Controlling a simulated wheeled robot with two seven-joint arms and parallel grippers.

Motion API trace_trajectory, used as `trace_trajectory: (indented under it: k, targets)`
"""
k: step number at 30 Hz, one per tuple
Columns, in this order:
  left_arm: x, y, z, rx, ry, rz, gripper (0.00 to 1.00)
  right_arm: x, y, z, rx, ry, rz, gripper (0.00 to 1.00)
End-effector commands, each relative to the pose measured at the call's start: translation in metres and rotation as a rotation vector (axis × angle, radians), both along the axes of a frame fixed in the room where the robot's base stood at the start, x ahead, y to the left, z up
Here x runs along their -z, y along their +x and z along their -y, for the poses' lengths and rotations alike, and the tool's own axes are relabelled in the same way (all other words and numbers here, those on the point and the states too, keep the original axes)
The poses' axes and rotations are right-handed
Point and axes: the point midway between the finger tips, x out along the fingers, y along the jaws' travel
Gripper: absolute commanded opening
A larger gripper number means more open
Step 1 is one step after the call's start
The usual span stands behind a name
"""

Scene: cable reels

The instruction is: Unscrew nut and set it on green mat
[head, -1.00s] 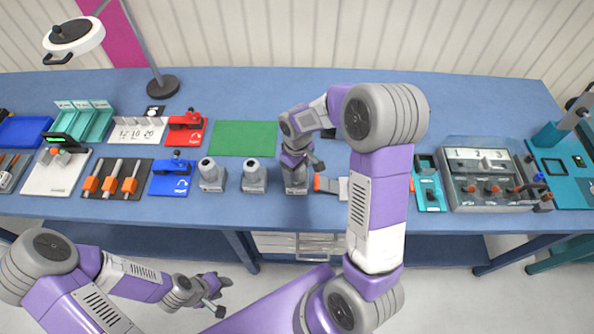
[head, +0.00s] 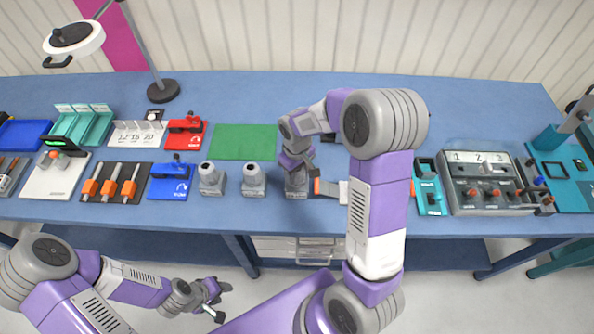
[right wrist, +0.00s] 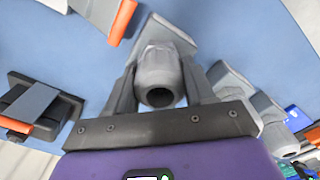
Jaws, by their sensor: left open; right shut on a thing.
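The green mat (head: 245,142) lies flat and bare on the blue bench. Three grey fittings on blocks stand in a row in front of it: a left one (head: 211,180), a middle one (head: 253,181) and a right one (head: 297,189). My right gripper (head: 297,172) is over the right fitting, pointing down. In the right wrist view its fingers are shut on both sides of a grey nut (right wrist: 160,75) with a dark round hole. The nut appears to be at the fitting's block; the thread is hidden. My left gripper (head: 214,298) is open and empty, low in front of the bench.
A red fixture (head: 185,132) stands left of the mat and a blue fixture (head: 170,184) left of the fittings. An orange-and-grey tool (head: 328,188) lies right of the right fitting. A lamp stand (head: 163,90) is behind. Bench behind the mat is clear.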

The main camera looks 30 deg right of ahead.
Motion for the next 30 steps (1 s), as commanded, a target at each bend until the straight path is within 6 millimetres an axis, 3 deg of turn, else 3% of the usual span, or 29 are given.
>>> trace_trajectory:
  k: [14, 30]
  targets:
    - [-0.02, 0.0, 0.0, 0.0, 0.0, 0.0, 0.43, -0.002, -0.001, 0.0, -0.758, 0.002, -0.002, 0.17]
    - [-0.026, 0.0, 0.0, 0.0, 0.0, 0.0, 0.43, -0.012, 0.0, 0.0, -0.738, 0.0, 0.0, 0.17]
